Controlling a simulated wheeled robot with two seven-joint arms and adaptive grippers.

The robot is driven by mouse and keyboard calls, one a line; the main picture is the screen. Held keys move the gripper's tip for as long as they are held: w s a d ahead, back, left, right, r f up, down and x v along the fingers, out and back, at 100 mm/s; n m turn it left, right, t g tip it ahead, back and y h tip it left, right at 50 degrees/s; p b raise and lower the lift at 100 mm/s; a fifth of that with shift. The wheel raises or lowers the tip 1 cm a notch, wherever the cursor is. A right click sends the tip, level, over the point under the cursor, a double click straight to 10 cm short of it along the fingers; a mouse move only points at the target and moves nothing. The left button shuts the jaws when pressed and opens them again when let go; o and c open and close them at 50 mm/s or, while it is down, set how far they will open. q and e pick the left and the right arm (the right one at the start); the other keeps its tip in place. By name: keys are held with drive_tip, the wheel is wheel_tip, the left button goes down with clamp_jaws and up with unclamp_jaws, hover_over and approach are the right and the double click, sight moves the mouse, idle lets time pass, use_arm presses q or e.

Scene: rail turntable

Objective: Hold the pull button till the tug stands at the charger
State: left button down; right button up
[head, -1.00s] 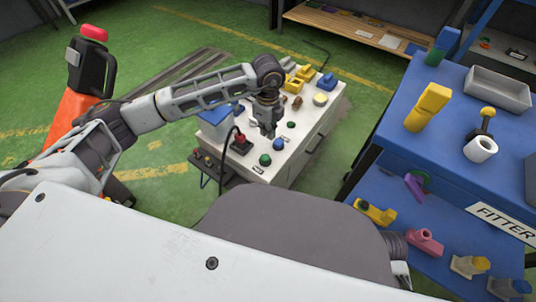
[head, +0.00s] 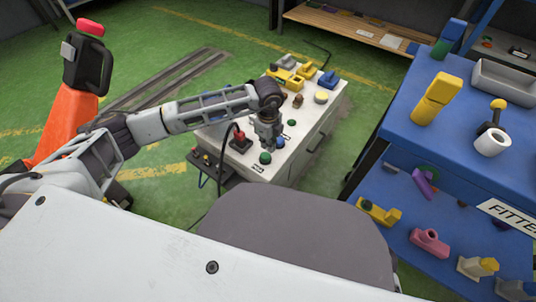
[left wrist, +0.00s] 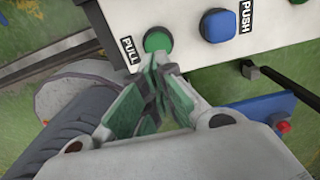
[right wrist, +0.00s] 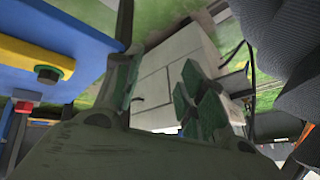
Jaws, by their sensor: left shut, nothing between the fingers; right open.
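The green button (left wrist: 158,40) beside the PULL label is on the white console, and it also shows in the head view (head: 265,158). The blue button (left wrist: 218,26) beside the PUSH label is to its right. My left gripper (left wrist: 161,66) is shut and empty, its tips at the near edge of the green button; I cannot tell whether they touch. In the head view it hangs just above that button. My right gripper (right wrist: 160,88) is open and empty, away from the console buttons, with a pale cabinet beyond it. I cannot make out the tug or the charger.
A red knob (head: 239,141) stands left of the buttons. Yellow and blue blocks (head: 285,77) lie at the console's far end. Rails (head: 175,78) run across the green floor behind my left arm. A blue bench (head: 455,135) with fittings stands at the right.

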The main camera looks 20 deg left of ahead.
sight(268, 157)
use_arm(q)
wheel_tip(268, 157, down, 3)
drive_tip(key=shift+f+b, duration=0.1)
drive_tip(key=shift+b, duration=0.45)
drive_tip(key=shift+f+b, duration=0.4)
drive_tip(key=shift+f, duration=0.5)
use_arm(e)
drive_tip(key=f, duration=0.3)
drive_tip(key=shift+a+f+t, duration=0.3)
